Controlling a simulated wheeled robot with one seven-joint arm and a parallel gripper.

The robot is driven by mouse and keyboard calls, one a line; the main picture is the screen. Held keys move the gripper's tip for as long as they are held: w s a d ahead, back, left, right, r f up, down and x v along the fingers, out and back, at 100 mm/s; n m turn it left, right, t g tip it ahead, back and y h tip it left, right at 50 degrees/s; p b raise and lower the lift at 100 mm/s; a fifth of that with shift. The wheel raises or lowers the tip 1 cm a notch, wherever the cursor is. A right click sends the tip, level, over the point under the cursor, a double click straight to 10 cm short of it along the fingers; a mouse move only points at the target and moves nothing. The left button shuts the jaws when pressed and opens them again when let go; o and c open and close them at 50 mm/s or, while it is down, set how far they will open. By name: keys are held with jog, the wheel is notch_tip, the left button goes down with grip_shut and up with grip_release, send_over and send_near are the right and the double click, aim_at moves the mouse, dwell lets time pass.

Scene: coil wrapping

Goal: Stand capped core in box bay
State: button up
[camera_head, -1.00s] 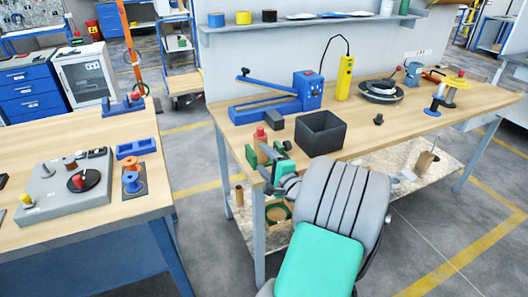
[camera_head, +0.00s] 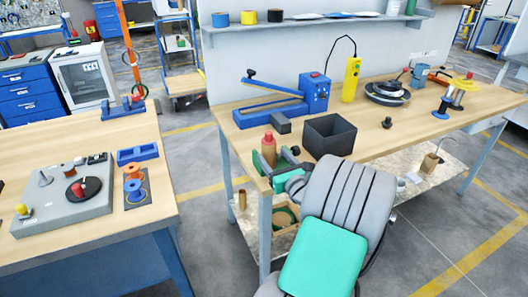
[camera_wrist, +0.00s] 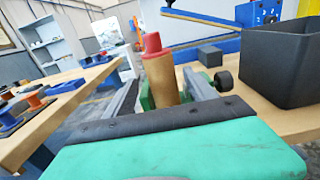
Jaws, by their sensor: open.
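The capped core (camera_head: 268,152), a tan tube with a red cap, stands upright near the left front corner of the wooden bench. It also shows in the wrist view (camera_wrist: 160,78). My gripper (camera_head: 274,160) is open, with its green-padded fingers on either side of the core; in the wrist view (camera_wrist: 165,98) the core is between them. I cannot tell whether either pad touches it. A dark open-topped box (camera_head: 330,137) sits on the bench to the right of the core. It also shows in the wrist view (camera_wrist: 290,70). Its floor and any bays are hidden.
A small dark block (camera_head: 280,124) lies just behind the core. A blue lever tool (camera_head: 270,108) and a yellow pendant (camera_head: 351,80) stand behind the box. A small black knob (camera_head: 387,122) sits right of it. A carton (camera_head: 285,219) is on the lower shelf.

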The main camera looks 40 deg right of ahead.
jog(key=shift+w+d+r, duration=0.1)
jog(key=shift+w, duration=0.35)
jog(key=x, duration=0.6)
jog(key=shift+w+d+p, duration=0.2)
jog(key=shift+p, duration=0.1)
grip_shut()
